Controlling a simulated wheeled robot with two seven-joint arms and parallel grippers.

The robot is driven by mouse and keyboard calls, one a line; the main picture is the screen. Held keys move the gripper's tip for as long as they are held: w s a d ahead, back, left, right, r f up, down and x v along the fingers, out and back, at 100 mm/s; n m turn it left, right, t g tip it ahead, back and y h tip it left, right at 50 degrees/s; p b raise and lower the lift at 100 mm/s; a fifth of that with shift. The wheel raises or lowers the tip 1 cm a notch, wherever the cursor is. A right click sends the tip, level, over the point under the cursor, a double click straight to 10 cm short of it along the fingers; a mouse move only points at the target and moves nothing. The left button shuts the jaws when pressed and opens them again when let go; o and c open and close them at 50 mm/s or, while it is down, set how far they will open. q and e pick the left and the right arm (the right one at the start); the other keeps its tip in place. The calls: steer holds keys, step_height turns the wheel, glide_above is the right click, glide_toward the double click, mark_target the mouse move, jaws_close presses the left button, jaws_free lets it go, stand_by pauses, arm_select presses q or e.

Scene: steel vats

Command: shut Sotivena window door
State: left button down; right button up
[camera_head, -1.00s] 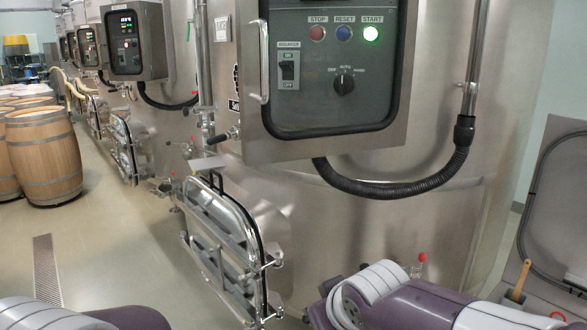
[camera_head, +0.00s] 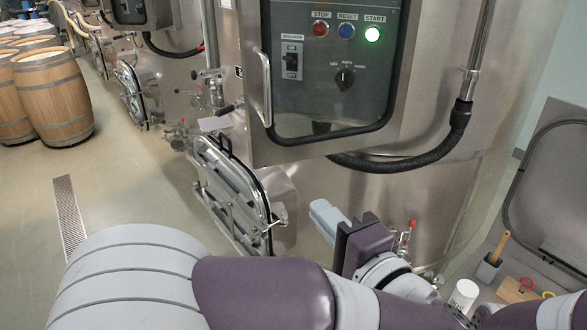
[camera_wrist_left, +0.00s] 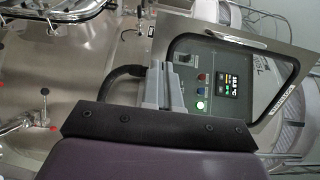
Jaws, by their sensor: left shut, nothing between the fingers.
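The window door (camera_head: 262,150) is a steel frame with a dark window and a bar handle (camera_head: 264,88) on its left side. It fronts the control box on the big steel vat; I cannot tell how far it stands ajar. In the left wrist view the door frame (camera_wrist_left: 290,62) shows at the right, turned sideways, with the panel seen through its window. My left gripper (camera_head: 322,212) is shut and empty, below the box and apart from the door. Its fingers also show in the left wrist view (camera_wrist_left: 162,88). My right gripper is not in view.
A black hose (camera_head: 400,164) curves below the box. An oval steel hatch (camera_head: 232,190) stands at the vat's lower left. A red-knobbed valve (camera_head: 410,232) is right of the gripper. Barrels (camera_head: 60,98) stand far left; a white cylinder (camera_head: 463,296) is lower right.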

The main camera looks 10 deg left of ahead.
arm_select(q)
steer(key=p+x, duration=0.2)
steer(key=x, duration=0.8)
steer(key=shift+p, duration=0.3)
